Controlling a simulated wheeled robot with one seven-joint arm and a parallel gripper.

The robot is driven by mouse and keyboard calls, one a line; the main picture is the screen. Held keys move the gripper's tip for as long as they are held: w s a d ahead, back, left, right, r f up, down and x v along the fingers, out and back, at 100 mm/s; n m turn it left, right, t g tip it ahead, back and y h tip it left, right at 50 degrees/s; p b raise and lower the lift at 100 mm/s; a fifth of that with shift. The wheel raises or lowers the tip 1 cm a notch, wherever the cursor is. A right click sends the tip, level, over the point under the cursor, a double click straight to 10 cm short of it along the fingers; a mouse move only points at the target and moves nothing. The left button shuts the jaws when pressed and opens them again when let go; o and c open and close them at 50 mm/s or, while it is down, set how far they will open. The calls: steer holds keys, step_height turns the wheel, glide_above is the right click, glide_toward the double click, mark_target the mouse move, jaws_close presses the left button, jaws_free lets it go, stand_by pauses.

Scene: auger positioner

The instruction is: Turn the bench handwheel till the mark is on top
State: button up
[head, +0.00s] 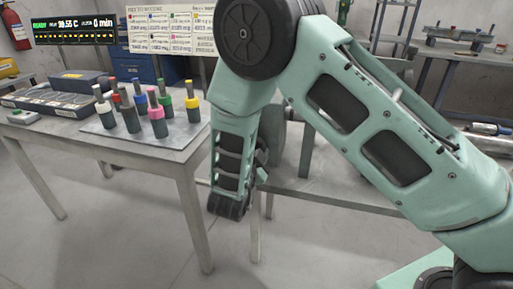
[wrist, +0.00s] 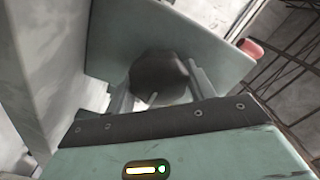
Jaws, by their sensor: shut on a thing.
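In the wrist view my gripper (wrist: 160,92) has one finger on each side of a dark rounded piece (wrist: 160,72) and is shut on it. This piece stands in front of a flat grey-green plate (wrist: 205,45); it looks like part of the handwheel, but its full shape is hidden. A small pale line shows at its lower edge, and I cannot tell if it is the mark. In the head view my arm covers the handwheel and my gripper. Only a grey-green part of the bench unit (head: 287,150) shows behind the arm.
A red rounded piece (wrist: 250,47) sticks out beside the plate. On the left, a table (head: 178,158) holds a tray (head: 95,126) of several coloured-top bottles. A sign (head: 75,31) reads READY. A rear bench (head: 478,58) stands at right. The floor in front is clear.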

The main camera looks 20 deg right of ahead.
steer(key=shift+f, duration=0.1)
steer(key=o, duration=1)
steer(key=b+v, duration=0.1)
steer(key=v, duration=1.6)
steer(key=shift+s+a, duration=0.15)
steer(key=shift+s, duration=0.05)
steer(key=shift+w, duration=0.1)
